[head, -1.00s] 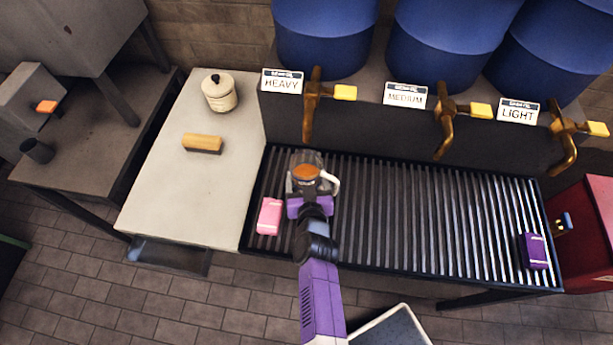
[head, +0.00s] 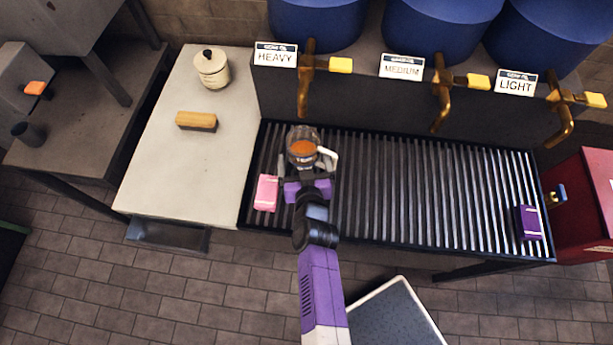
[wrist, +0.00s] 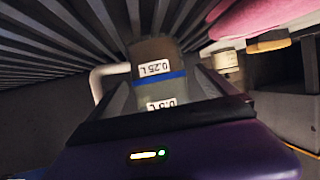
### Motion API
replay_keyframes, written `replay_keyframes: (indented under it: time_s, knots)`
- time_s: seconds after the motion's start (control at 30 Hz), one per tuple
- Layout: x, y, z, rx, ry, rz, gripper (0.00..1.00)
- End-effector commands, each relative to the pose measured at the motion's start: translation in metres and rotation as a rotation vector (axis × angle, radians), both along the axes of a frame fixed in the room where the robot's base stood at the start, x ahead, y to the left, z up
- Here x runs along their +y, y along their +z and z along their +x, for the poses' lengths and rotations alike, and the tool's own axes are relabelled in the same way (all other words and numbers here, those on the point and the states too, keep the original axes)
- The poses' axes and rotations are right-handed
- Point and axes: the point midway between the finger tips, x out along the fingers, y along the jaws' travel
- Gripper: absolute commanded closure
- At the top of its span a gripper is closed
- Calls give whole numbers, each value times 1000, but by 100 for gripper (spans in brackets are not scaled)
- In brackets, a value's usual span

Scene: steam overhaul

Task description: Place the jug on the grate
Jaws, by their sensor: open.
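The jug (head: 301,134) is clear, with brown-orange liquid in it and a white handle on its right. It stands upright at the left end of the dark slatted grate (head: 400,200). My gripper (head: 303,167) is open just in front of it, with its fingers low at either side of the jug. In the wrist view the jug (wrist: 155,68) shows between the fingers, with a blue line and upside-down 0.25 L and 0.5 L labels. The jug's base is hidden in the head view.
A pink packet (head: 266,193) lies close left of my gripper, and a purple packet (head: 528,223) at the grate's right end. Brass taps (head: 305,80) under blue tanks overhang the back. A pale counter (head: 180,165) with a lidded pot (head: 211,70) and brush (head: 196,121) adjoins the left.

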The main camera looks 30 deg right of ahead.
Motion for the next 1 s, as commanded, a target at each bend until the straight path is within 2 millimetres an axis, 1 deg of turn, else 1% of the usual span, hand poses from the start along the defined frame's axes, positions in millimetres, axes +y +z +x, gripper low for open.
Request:
replay_keyframes:
  time_s: [0.03, 0.2, 0.4, 0.6, 0.87, 0.97, 1.0]
  knots:
    - [7, 4, -9, -1, 3, 2, 4]
    - [19, 16, -39, -1, 3, 4, 4]
    - [28, 29, -65, -1, 1, 2, 4]
    - [32, 34, -77, 0, 0, 1, 4]
    - [33, 35, -79, -1, 0, 2, 4]
    - [39, 38, -90, -4, 5, 11, 4]
    - [43, 40, -99, -5, 9, 17, 4]
